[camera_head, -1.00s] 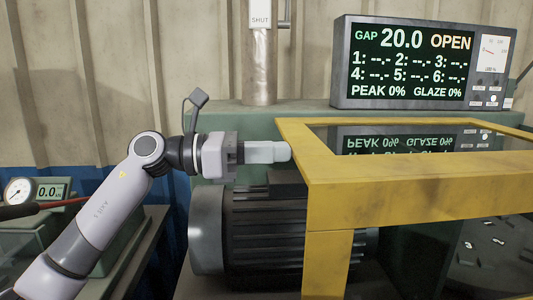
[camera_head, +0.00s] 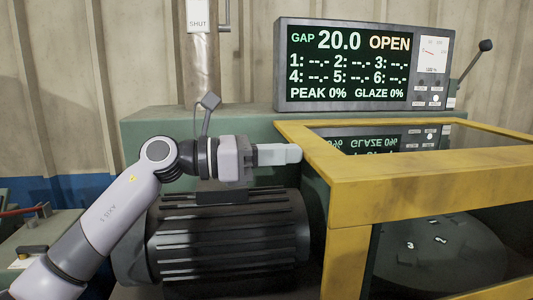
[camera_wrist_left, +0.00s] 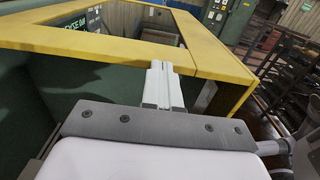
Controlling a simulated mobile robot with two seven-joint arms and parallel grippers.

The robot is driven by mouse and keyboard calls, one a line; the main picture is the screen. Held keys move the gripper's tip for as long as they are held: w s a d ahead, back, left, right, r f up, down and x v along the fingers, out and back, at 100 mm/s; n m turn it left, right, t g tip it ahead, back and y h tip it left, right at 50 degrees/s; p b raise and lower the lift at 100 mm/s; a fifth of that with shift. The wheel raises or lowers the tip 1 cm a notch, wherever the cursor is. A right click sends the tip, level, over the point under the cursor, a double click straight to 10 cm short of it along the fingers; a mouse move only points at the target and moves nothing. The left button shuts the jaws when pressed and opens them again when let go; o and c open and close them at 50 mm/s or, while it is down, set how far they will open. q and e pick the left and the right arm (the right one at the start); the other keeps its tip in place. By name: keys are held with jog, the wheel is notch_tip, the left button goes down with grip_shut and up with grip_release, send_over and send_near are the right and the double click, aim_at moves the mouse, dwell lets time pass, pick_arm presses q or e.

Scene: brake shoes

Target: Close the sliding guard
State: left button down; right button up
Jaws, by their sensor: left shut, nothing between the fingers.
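The sliding guard (camera_head: 345,190) is a yellow frame with a dark clear top panel, on the right of the head view. Its yellow frame also shows in the left wrist view (camera_wrist_left: 110,45). The display (camera_head: 350,65) reads GAP 20.0 OPEN. My left gripper (camera_head: 298,153) is shut and empty, its pale fingers pointing right at the guard's left edge. In the left wrist view the fingertips (camera_wrist_left: 158,72) are at the yellow frame; I cannot tell whether they touch it. My right gripper is not in view.
A dark ribbed motor (camera_head: 228,240) sits below my left gripper. A post with a SHUT label (camera_head: 198,18) stands behind. A lever with a black knob (camera_head: 485,46) is at the right of the display. Small marked pieces (camera_head: 438,240) show under the guard.

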aim_at(324, 148)
pick_arm(q)
jog(key=d, duration=0.2)
jog(key=w+d, duration=0.1)
jog(key=d, duration=0.4)
jog(key=shift+w+p, duration=0.15)
jog(key=shift+p, duration=0.2)
jog(key=shift+r, duration=0.1)
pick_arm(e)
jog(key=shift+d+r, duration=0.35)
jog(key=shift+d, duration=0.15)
pick_arm(q)
jog(key=shift+a, duration=0.1)
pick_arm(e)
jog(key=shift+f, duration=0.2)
